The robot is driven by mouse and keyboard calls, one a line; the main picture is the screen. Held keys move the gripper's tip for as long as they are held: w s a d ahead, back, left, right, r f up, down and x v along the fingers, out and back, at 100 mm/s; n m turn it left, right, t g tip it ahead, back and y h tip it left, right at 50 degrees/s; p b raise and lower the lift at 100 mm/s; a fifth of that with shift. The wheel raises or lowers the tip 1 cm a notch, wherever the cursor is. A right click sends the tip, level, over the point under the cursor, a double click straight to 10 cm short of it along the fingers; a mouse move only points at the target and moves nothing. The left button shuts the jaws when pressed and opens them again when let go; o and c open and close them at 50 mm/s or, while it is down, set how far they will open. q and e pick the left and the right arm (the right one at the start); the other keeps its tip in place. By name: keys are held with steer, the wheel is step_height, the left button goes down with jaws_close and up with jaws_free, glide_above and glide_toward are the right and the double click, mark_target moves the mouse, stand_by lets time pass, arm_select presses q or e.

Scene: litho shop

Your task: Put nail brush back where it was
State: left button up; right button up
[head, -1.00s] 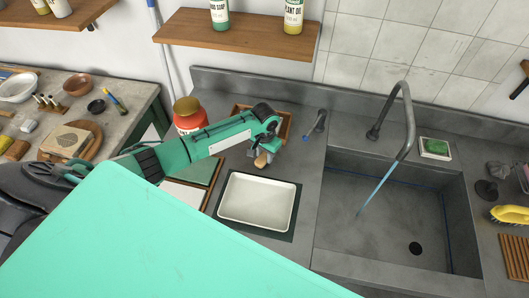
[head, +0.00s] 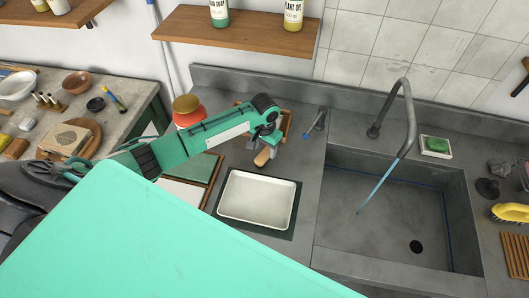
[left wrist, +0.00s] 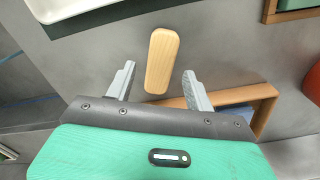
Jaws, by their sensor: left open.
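The nail brush (head: 262,157) appears as a pale wooden, round-ended block on the grey counter, between the white tray and a wooden box; no bristles show. My left gripper (head: 270,146) is just behind and above it in the head view. In the left wrist view the nail brush (left wrist: 162,60) lies beyond the fingers, its near end in the gap between the open fingertips (left wrist: 158,72). Neither finger visibly touches it. My right gripper is not in view.
The white tray (head: 257,197) sits on a dark mat in front. The shallow wooden box (left wrist: 262,112) is close to one finger.

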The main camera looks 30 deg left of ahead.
mark_target(265, 154)
arm_select(q)
step_height(265, 154, up, 9)
steer(key=b, duration=0.2)
steer(key=shift+r, duration=0.2)
stand_by(0.4)
